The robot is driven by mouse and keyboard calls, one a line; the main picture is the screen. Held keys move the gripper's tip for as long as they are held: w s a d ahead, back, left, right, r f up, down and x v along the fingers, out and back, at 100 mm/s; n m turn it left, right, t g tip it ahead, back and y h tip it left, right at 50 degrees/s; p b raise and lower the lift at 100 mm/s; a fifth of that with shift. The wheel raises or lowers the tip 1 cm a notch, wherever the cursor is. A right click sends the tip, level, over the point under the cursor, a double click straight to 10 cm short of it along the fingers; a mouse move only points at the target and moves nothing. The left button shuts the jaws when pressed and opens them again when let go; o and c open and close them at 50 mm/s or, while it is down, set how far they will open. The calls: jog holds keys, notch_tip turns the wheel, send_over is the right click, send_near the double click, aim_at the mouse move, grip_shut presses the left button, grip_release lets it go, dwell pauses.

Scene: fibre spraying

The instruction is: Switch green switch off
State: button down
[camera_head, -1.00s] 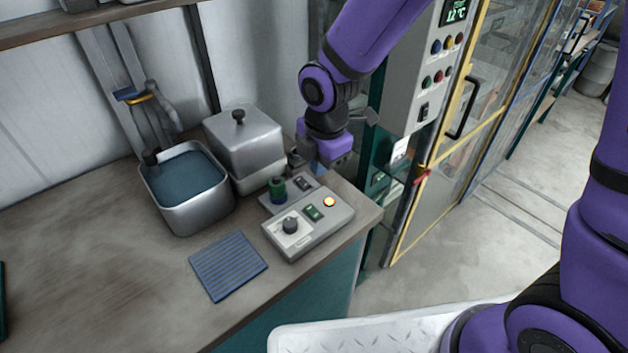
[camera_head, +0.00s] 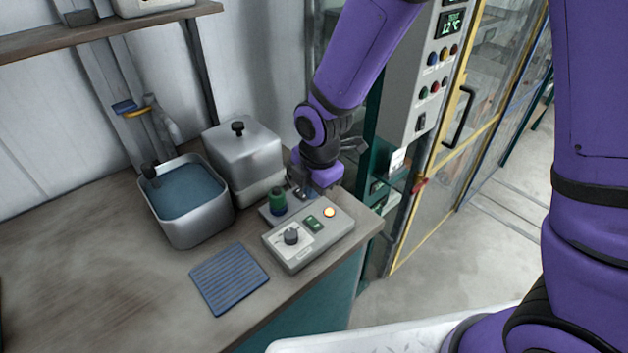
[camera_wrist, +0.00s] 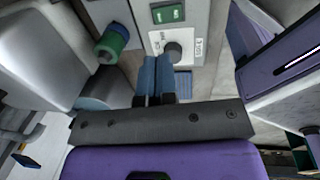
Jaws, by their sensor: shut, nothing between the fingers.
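The green switch (camera_head: 313,223) is a small rocker on the top face of a grey control box (camera_head: 318,241) on the bench. It also shows in the wrist view (camera_wrist: 168,12) at the top edge, beyond a dark round knob. I cannot tell its on or off position from the rocker. A lamp (camera_head: 329,212) beside it glows yellow-orange. My gripper (camera_head: 303,194) is behind the box in the head view, close to its back edge. In the wrist view my gripper's two blue fingers (camera_wrist: 155,60) are together and empty, pointing toward the box near the knob.
A green cylinder (camera_head: 278,202) stands left of my gripper. A lidded metal container (camera_head: 243,155) and an open basin of blue liquid (camera_head: 185,200) stand left. A blue ribbed mat (camera_head: 229,279) lies in front. A tall control cabinet (camera_head: 410,90) rises at right.

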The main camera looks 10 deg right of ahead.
aim_at(312, 224)
jog(key=f, duration=0.6)
jog(key=w+f, duration=0.1)
jog(key=f, duration=0.2)
jog(key=shift+a+f, duration=0.2)
jog(key=shift+a, duration=0.15)
jog(key=shift+f, duration=0.1)
dwell(0.3)
jog(key=shift+s+d, duration=0.4)
jog(key=shift+s, duration=0.2)
jog(key=shift+r, duration=0.3)
